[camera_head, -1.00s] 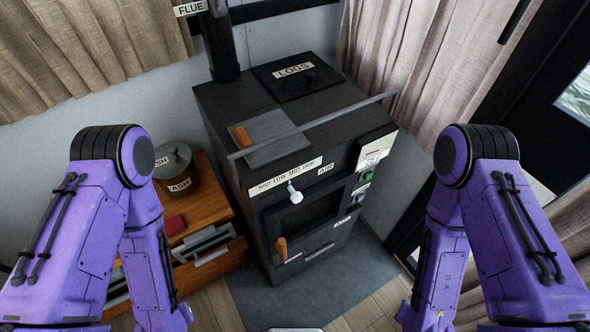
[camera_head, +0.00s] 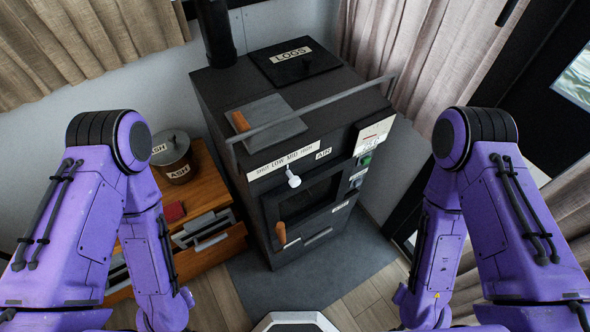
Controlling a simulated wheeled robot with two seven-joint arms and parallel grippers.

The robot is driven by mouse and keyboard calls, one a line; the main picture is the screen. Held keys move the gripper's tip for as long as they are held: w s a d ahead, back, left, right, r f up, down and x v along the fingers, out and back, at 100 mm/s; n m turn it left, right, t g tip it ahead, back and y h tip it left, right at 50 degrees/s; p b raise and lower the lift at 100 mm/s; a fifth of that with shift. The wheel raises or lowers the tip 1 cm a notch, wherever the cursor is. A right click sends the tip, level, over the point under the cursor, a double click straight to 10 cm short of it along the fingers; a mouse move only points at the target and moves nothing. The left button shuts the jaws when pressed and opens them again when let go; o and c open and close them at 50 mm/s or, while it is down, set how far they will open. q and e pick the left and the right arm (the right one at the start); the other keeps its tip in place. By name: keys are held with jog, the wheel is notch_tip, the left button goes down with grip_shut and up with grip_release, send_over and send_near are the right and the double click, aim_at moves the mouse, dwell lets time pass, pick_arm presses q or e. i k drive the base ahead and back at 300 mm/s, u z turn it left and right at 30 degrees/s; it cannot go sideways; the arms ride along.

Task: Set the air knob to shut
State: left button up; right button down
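A dark stove (camera_head: 300,140) stands ahead in the middle of the view. A white knob (camera_head: 293,180) sticks out of its front, below a white label strip (camera_head: 285,160) that reads SHUT, LOW, MID, HIGH. An AIR label (camera_head: 323,154) is to the right of the strip. The knob sits below the middle of the strip; its exact setting cannot be told. My two purple arms come in at the left and right, both apart from the stove. Neither gripper shows in the view.
A rail (camera_head: 320,110) runs along the stove's top front edge. A wooden-handled plate (camera_head: 262,122) and a LOGS lid (camera_head: 292,62) are on top. A wooden handle (camera_head: 281,233) is on the front door. A wooden cabinet (camera_head: 200,190) with an ASH pot (camera_head: 172,156) stands left.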

aim_at(294, 181)
jog(key=z, duration=0.55)
jog(key=k, duration=1.3)
jog(key=u, duration=0.15)
jog(key=i, duration=0.8)
jog(key=u, duration=0.75)
